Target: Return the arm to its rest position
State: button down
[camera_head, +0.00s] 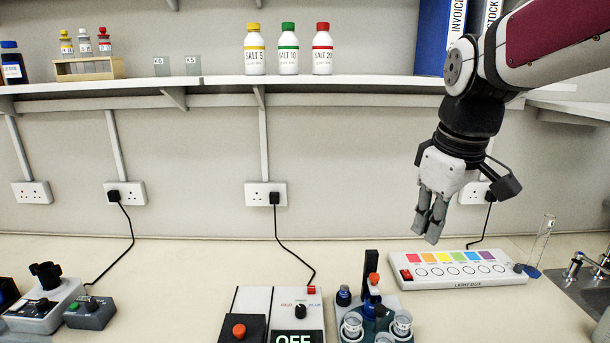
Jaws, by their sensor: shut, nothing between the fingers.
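My gripper (428,226) hangs from my arm at the right of the head view, fingers pointing down. Its two grey fingers are close together and hold nothing. It is above the bench, apart from the surface, and in front of the back wall. In the picture it sits just above the white light panel (458,283) with its row of coloured squares.
Below the gripper stands a device with clear cups (401,325). Left of it is a box reading OFF (297,312). A glass cylinder (541,245) and a tap (578,265) are at the right. A shelf (350,83) holds bottles (288,50) and binders. The bench's middle left is clear.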

jog(key=s+f+m+t, duration=0.2)
jog(key=s+m, duration=0.5)
jog(key=s, duration=1)
jog(key=shift+s+a+f+t, duration=0.15)
jog(key=shift+a+f+t, duration=0.25)
jog(key=shift+f, duration=0.05)
jog(key=c, duration=2.4)
grip_release()
jog(key=c, duration=1.9)
grip_release()
jog(key=shift+r, duration=0.1)
jog(key=o, duration=0.5)
jog(key=w+r+n+g+b, duration=0.1)
jog(key=w+n+b, duration=0.1)
jog(key=w, duration=0.6)
jog(key=shift+w+a+r, duration=0.15)
jog(key=shift+w+r, duration=0.05)
jog(key=shift+w, duration=0.05)
jog(key=n+g+b, duration=0.5)
jog(key=n, duration=0.2)
send_over(375, 275)
notch_tip(375, 275, down, 9)
notch_tip(375, 275, down, 14)
jog(key=shift+s+r+p, duration=0.1)
jog(key=shift+r+p, duration=0.05)
jog(key=shift+p, duration=0.4)
